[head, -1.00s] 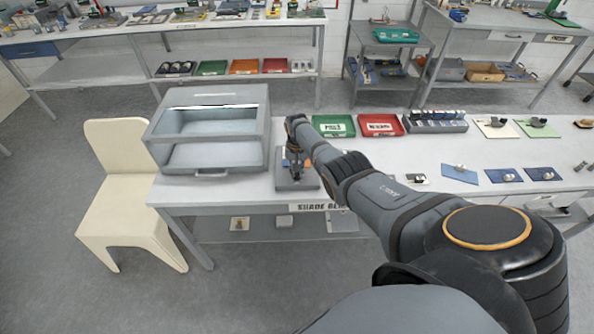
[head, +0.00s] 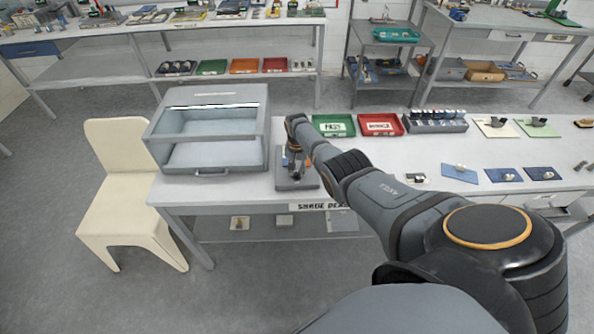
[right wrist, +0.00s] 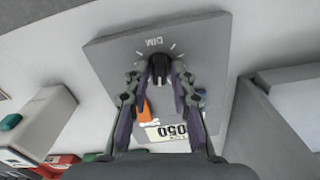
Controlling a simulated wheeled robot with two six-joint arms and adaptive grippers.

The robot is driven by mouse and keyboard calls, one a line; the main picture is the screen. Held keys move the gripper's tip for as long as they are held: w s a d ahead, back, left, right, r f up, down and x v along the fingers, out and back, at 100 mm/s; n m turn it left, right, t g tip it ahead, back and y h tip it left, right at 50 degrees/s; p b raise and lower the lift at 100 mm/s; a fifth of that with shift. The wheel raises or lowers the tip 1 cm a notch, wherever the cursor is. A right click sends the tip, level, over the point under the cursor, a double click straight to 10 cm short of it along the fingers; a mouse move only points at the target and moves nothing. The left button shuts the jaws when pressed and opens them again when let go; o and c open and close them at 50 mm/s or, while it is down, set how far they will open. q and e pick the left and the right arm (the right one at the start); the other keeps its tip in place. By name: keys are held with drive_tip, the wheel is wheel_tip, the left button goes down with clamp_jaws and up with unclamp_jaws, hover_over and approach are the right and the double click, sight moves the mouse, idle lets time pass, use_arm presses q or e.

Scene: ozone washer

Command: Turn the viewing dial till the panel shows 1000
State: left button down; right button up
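The viewing dial (right wrist: 159,69) is a black knob with a pale pointer mark on a grey panel (right wrist: 105,62), with tick marks around it and DIM printed upside down. My right gripper (right wrist: 160,80) has its fingers on both sides of the knob, and the inner pads appear to touch it. The white readout (right wrist: 167,132) shows upside-down digits that look like 050, with one end hidden by a finger. In the head view the panel unit (head: 297,181) stands on the bench under my right gripper (head: 293,165). My left gripper is not in view.
A grey viewing booth (head: 212,118) stands left of the unit. Green (head: 333,126) and red (head: 381,125) trays and a rack (head: 436,121) of small items lie behind and to the right. A cream chair (head: 113,190) is at the left.

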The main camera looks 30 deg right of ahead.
sight(297, 173)
drive_tip(key=shift+o, duration=0.7)
drive_tip(key=shift+r, duration=0.15)
wheel_tip(297, 173, up, 12)
drive_tip(key=shift+f, duration=0.2)
